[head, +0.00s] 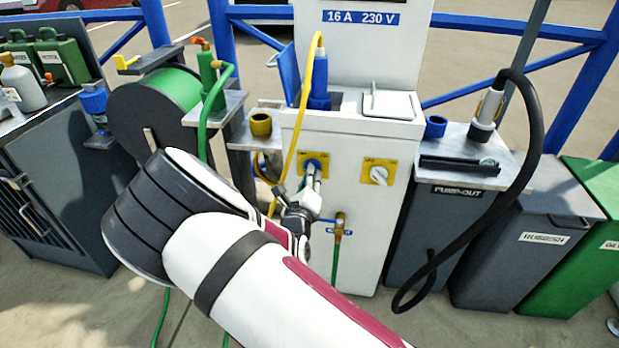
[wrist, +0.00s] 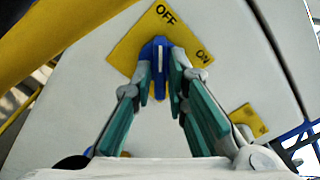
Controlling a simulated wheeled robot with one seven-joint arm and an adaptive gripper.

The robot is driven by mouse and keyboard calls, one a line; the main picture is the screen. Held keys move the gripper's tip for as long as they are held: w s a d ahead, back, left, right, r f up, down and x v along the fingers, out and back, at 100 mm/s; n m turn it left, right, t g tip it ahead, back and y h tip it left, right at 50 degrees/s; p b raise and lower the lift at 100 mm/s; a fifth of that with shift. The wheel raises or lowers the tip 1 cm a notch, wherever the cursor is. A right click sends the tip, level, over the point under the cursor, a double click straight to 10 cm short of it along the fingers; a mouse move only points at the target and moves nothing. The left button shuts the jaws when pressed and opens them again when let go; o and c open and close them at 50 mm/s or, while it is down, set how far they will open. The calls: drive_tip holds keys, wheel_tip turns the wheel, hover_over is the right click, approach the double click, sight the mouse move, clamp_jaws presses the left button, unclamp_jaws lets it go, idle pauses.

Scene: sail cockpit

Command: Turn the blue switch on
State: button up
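The blue switch (head: 313,163) is a rotary knob on a yellow plate on the front of the white power pedestal. In the wrist view the blue switch (wrist: 160,48) has a white mark that points up to the OFF label; the ON label (wrist: 203,56) is to its right. My gripper (head: 312,178) is at the switch. In the wrist view the gripper's two green-padded fingers (wrist: 162,80) are close together, one on each side of the knob's handle, and look shut on it.
A white switch (head: 379,175) on another yellow plate sits to the right. A yellow cable (head: 302,110) hangs close on the left of the blue switch. A tap with a green hose (head: 338,228) is below. The pump-out stand (head: 455,215) is to the right.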

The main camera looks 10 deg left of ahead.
drive_tip(key=shift+m, duration=0.3)
clamp_jaws()
drive_tip(key=shift+m+p, duration=0.85)
drive_tip(key=shift+m, duration=7.75)
drive_tip(key=o, duration=0.7)
unclamp_jaws()
drive_tip(key=shift+s, duration=0.1)
drive_tip(key=s, duration=1.2)
drive_tip(key=shift+a, duration=0.15)
